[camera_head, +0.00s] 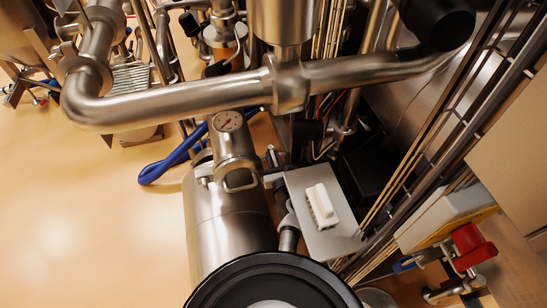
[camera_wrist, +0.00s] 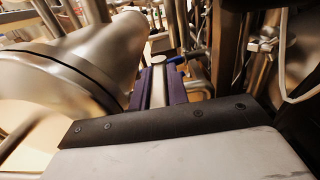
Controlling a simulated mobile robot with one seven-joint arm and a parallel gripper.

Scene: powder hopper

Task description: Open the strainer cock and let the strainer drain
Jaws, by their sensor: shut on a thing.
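In the wrist view, my gripper (camera_wrist: 159,78) reaches forward with two purple finger pads. It is shut on a narrow pale metal piece (camera_wrist: 158,88) seen between the pads; I cannot tell for certain that this is the strainer cock's handle. A small pale disc (camera_wrist: 176,60) shows just past the fingertips. A large steel cylindrical body (camera_wrist: 75,75) fills the left side there. My gripper is not clearly seen in the head view. I cannot pick out the strainer and its cock with certainty in the head view, nor see any liquid running.
A white block (camera_head: 321,205) sits on a metal plate (camera_head: 345,236). A red-handled valve (camera_head: 473,246) is at right. Open floor (camera_head: 70,210) lies left.

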